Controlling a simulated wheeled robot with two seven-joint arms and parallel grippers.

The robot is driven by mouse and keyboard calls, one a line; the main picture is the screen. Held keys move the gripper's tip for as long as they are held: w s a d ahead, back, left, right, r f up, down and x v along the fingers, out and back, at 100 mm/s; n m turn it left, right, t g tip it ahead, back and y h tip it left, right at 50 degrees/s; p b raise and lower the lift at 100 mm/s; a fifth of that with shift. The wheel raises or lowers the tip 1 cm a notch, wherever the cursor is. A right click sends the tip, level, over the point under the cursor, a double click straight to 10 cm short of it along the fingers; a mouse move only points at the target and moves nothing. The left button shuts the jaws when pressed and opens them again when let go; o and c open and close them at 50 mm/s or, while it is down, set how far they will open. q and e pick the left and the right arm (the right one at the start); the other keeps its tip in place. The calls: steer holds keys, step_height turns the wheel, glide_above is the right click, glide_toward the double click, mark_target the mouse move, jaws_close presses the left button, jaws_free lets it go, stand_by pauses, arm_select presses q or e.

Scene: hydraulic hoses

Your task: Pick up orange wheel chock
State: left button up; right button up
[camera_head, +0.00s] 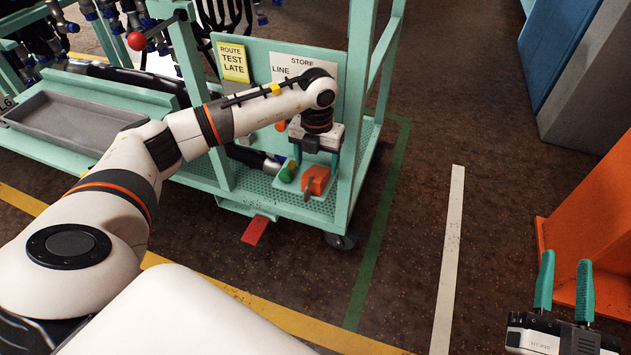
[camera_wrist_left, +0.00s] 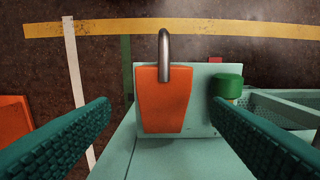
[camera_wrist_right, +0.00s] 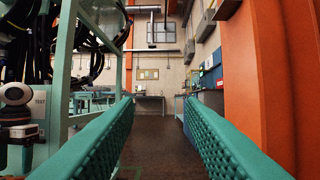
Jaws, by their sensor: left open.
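The orange wheel chock (camera_head: 316,180) sits on the teal shelf of the cart, at its front right corner. In the left wrist view the chock (camera_wrist_left: 166,100) has a grey metal loop handle on its far side and lies between my fingers, apart from both. My left gripper (camera_head: 308,165) is open just above and behind the chock; in the left wrist view its teal fingers (camera_wrist_left: 160,108) are spread wide. My right gripper (camera_head: 563,278) is open and empty at the lower right, far from the cart.
A green-capped hose fitting (camera_head: 287,172) lies right beside the chock; its green cap (camera_wrist_left: 228,86) is close to a finger. Cart posts (camera_head: 352,100) and a sign panel (camera_head: 262,65) stand around the shelf. An orange column (camera_head: 590,230) is near my right gripper.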

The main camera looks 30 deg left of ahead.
mark_target(314, 174)
arm_select(q)
steer(key=shift+f, duration=0.3)
steer(key=f, duration=0.1)
steer(key=f+b, duration=0.1)
steer(key=f, duration=0.1)
steer(key=f+b, duration=0.1)
steer(key=shift+s+a+f, duration=0.15)
steer(key=shift+s+f, duration=0.1)
steer(key=shift+f, duration=0.2)
arm_select(e)
steer(key=s+r+t+y, duration=0.2)
steer(key=s+r+t, duration=0.2)
steer(key=r+t, duration=0.1)
steer(key=shift+s+r+t+y, duration=0.3)
steer(key=shift+s+r+t, duration=0.1)
steer(key=shift+r, duration=0.4)
steer(key=shift+d, duration=0.15)
arm_select(q)
steer(key=c, duration=1.2)
steer(key=shift+c, duration=0.2)
steer(key=shift+r, duration=0.15)
arm_select(e)
steer(key=shift+w, duration=0.15)
